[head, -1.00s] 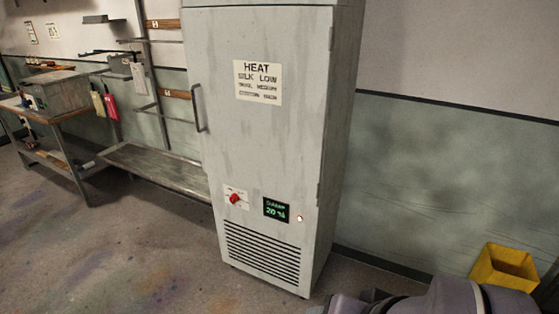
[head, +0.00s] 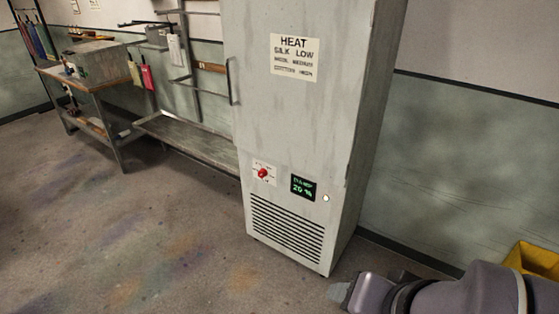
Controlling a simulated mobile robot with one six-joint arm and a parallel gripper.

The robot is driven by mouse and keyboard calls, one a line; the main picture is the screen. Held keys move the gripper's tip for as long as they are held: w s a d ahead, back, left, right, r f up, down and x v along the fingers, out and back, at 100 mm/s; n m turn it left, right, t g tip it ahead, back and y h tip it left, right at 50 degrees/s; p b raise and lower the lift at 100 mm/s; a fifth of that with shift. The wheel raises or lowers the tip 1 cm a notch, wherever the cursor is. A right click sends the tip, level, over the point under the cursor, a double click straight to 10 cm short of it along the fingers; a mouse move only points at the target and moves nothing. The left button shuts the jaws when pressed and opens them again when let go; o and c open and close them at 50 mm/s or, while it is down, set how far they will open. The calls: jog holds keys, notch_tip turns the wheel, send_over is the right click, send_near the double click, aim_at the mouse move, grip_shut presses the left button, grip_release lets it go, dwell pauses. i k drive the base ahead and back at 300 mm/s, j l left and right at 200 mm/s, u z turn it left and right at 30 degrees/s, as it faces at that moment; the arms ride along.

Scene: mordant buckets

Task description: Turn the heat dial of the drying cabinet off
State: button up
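The drying cabinet (head: 300,120) is a tall grey-white box standing against the wall, right of centre in the head view. Its red heat dial (head: 263,173) sits low on the front, on a small white plate. Right of the dial are a dark display (head: 303,188) with green text, the lower line reading about 20, and a small lit round lamp (head: 326,198). A sign (head: 295,58) above reads HEAT, SILK LOW. My gripper (head: 340,296) is at the bottom, right of and below the dial, well apart from it. Whether its fingers are open cannot be made out.
A low grey bench (head: 190,142) and rack stand left of the cabinet. A worktable (head: 110,92) with a grey box is further left. A yellow bin (head: 535,262) is at the lower right. The floor (head: 150,235) before the cabinet is clear.

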aim_at(263, 173)
jog(key=i+j+z, duration=0.35)
jog(key=j, duration=0.15)
jog(key=i+j+z, duration=0.1)
jog(key=j+z, duration=0.2)
jog(key=j, duration=0.25)
jog(key=i+j+z, duration=0.15)
jog(key=j+z, duration=0.2)
jog(key=j, duration=0.3)
jog(key=j+z, duration=0.35)
jog(key=j, duration=0.25)
jog(key=j+z, duration=0.3)
jog(key=j, duration=0.4)
jog(key=k+j+z, duration=0.1)
jog(key=j+z, duration=0.25)
jog(key=j, duration=0.25)
jog(key=k+j+z, duration=0.15)
jog(key=j+z, duration=0.15)
jog(key=j, duration=0.35)
jog(key=k+j+z, duration=0.35)
jog(key=j, duration=0.2)
jog(key=i+j, duration=0.05)
jog(key=i, duration=0.05)
